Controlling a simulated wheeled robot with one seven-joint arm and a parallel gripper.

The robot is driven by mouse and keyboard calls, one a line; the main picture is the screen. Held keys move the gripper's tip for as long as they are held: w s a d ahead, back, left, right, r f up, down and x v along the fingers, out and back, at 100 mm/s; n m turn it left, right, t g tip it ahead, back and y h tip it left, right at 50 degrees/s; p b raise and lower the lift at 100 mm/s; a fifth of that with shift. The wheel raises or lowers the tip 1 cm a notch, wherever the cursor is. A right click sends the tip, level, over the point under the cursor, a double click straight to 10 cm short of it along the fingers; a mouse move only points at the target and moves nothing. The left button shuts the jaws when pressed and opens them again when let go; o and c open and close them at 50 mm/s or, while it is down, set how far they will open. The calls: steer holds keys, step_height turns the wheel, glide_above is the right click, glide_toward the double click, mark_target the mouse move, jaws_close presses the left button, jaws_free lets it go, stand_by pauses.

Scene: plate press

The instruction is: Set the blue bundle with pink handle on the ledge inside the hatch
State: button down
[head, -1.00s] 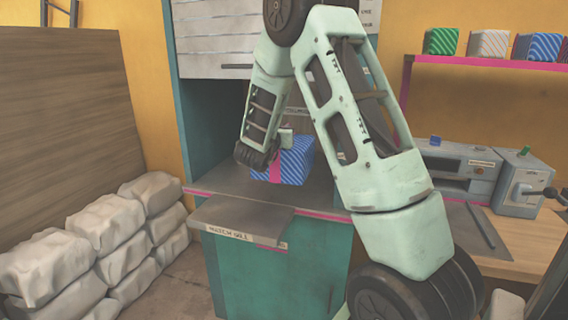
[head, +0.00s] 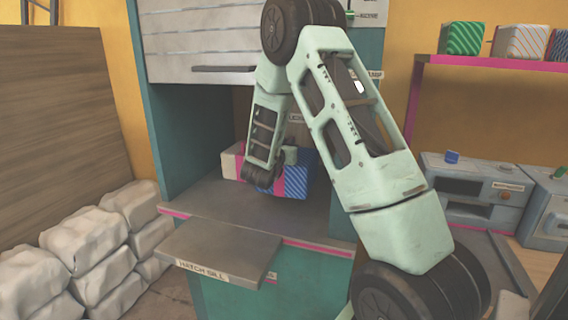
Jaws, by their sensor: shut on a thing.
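The blue striped bundle (head: 297,179) with a pink band is inside the open hatch (head: 205,130). My gripper (head: 264,180) is at the bundle's left front side and shut on it. My wrist and forearm hide part of the bundle, and I cannot make out its handle. A grey-brown back part of the hatch, with a partly hidden label (head: 296,118), shows behind my arm. I cannot tell whether the bundle touches a surface below it.
A pale and pink object (head: 231,161) stands left of my wrist inside the hatch. The raised shutter (head: 195,40) hangs above. The hatch sill (head: 220,248) juts out in front. White sacks (head: 95,240) lie at left. Striped bundles (head: 465,38) sit on the pink-edged shelf (head: 480,62) at right.

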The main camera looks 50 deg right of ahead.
steer(key=shift+f, duration=2.45)
steer(key=c, duration=1.5)
jaws_free()
steer(key=b+v, duration=0.2)
steer(key=v, duration=1)
steer(key=shift+w+a, duration=0.1)
